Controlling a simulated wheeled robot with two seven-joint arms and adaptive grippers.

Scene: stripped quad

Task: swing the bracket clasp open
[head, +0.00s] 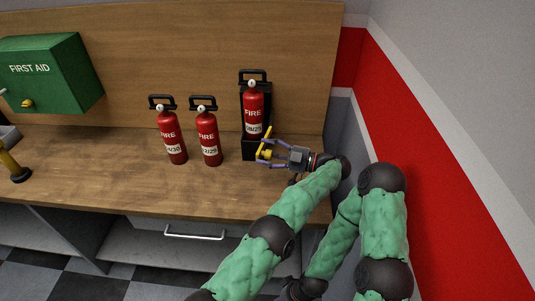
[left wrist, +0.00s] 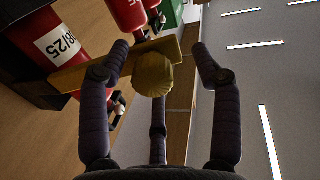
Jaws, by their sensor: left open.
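A red fire extinguisher (head: 253,110) stands in a black wall bracket (head: 248,147). The bracket's yellow clasp (head: 265,153) is at its lower front. In the left wrist view the clasp is a yellow bar (left wrist: 80,73) with a round ribbed knob (left wrist: 153,75). The bar's left end is close to the dark bracket (left wrist: 28,70). My left gripper (head: 263,148) comes from the right. Its fingers are open on either side of the knob, with a visible gap. I cannot tell whether any finger touches the clasp.
Two more extinguishers (head: 171,135) (head: 208,136) stand on the wooden counter (head: 110,165) to the left. A green first aid box (head: 55,75) hangs on the back panel. A red and grey wall (head: 425,130) closes off the right. Counter front is mostly clear.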

